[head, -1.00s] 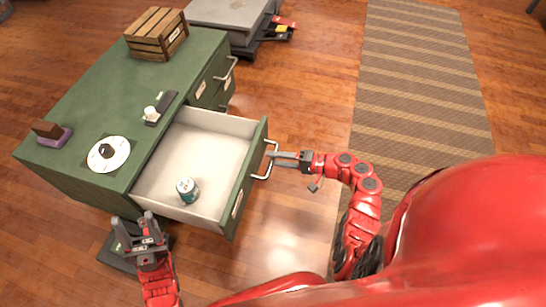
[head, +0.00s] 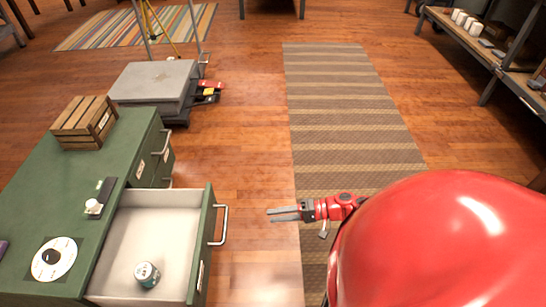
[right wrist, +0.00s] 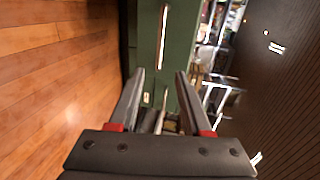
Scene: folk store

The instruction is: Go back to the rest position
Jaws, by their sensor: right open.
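My right gripper (head: 285,214) is open and empty. In the head view it points left, to the right of the open drawer's handle (head: 220,225) and apart from it. In the right wrist view its two fingers (right wrist: 160,98) are spread with a gap between them. The white-lined drawer (head: 155,225) of the green cabinet (head: 75,158) stands pulled out, with a teal can (head: 147,274) inside near its front. My left gripper is out of the head view.
A wooden crate (head: 86,122), a disc (head: 54,259) and a small dark item with a white knob (head: 100,197) are on the cabinet top. A grey platform (head: 153,82) stands behind. A striped runner (head: 345,110) lies on clear floor. Shelves (head: 490,50) stand at the right.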

